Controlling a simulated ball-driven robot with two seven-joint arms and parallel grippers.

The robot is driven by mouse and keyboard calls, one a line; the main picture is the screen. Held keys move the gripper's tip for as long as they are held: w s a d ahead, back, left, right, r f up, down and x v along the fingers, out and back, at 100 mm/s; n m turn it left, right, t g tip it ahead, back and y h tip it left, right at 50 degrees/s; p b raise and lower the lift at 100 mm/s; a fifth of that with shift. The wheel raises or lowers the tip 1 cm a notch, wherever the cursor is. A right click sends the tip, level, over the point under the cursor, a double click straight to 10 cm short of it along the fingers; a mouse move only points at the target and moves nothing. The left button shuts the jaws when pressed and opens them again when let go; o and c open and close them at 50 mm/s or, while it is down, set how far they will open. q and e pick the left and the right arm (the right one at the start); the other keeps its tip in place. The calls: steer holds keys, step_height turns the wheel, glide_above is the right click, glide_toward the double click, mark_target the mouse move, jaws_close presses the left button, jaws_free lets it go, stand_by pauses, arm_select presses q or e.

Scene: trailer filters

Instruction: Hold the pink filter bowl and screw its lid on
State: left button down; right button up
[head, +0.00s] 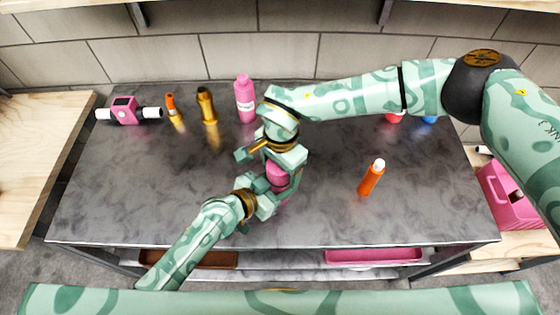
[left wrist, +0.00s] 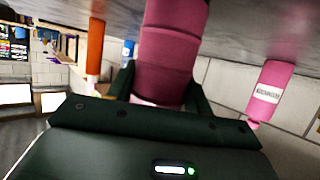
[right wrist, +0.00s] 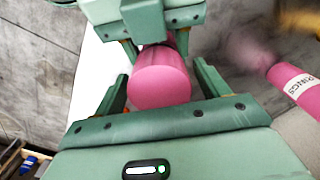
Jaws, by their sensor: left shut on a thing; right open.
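The pink filter bowl (head: 279,174) stands roughly upright near the middle of the table, partly hidden by both grippers. My left gripper (head: 264,192) is shut on it from the front left; in the left wrist view the pink cylinder (left wrist: 168,50) sits between its fingers, with seams around it. My right gripper (head: 283,156) is open directly above. In the right wrist view the smooth round pink top (right wrist: 160,86) lies between its spread fingers, with gaps on both sides. I cannot tell the lid apart from the bowl, nor how tightly it sits.
A pink bottle (head: 245,98), a gold bottle (head: 207,106), a small orange bottle (head: 171,105) and a pink device (head: 124,111) stand at the back left. The front right of the table (head: 430,215) is clear.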

steer(key=shift+c, duration=0.3)
steer(key=c, duration=0.9)
steer(key=m, duration=0.4)
steer(key=shift+m, duration=0.3)
steer(key=shift+c, duration=0.2)
steer(key=m, duration=0.5)
steer(key=o, duration=1.1)
